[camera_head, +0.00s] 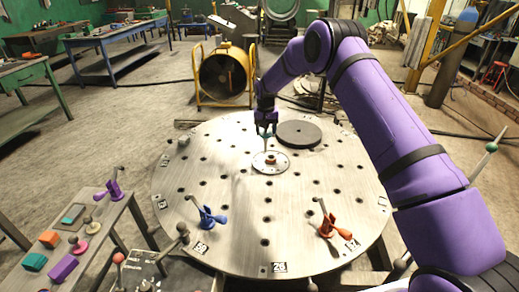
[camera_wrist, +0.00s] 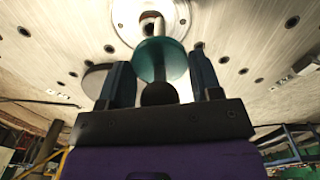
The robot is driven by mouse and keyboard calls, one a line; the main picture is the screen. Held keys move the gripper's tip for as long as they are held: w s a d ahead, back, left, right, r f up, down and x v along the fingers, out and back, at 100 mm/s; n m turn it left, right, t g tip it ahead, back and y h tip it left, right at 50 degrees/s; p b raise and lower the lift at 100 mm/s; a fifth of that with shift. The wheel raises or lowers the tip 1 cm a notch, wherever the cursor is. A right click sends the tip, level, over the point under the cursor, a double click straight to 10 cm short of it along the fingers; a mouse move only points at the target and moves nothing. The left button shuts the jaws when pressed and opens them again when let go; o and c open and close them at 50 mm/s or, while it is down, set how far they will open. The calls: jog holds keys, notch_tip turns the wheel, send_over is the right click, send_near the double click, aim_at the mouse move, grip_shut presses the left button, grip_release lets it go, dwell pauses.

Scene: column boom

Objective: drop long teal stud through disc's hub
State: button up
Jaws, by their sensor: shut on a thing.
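The long teal stud (camera_head: 266,134) hangs below my gripper (camera_head: 266,123) in the head view, upright or nearly so. In the wrist view its wide teal collar (camera_wrist: 162,62) sits just beyond the two fingers of my gripper (camera_wrist: 161,88), which are shut on the stud. A dark round knob lies between the fingers. The pale disc (camera_head: 258,164) lies flat on the round table, and its brownish hub (camera_head: 271,161) is almost under the stud. In the wrist view the stud's pale shank points to the hub of the disc (camera_wrist: 125,18). I cannot tell whether the tip is inside the hub.
The round steel table (camera_head: 225,245) is dotted with holes. A dark thick disc (camera_head: 299,133) lies behind and right of the pale disc. A blue clamp (camera_head: 209,217) and an orange clamp (camera_head: 329,224) stand nearer the front. A side bench (camera_head: 92,222) with small parts is at left.

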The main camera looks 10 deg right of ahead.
jog(key=w+d+r+m, duration=0.1)
jog(key=w+d+r, duration=0.1)
jog(key=w+d, duration=0.2)
notch_tip(320, 180, down, 6)
jog(key=shift+a, duration=0.15)
dwell(0.5)
notch_tip(320, 180, down, 8)
jog(key=shift+w, duration=0.15)
dwell(6.1)
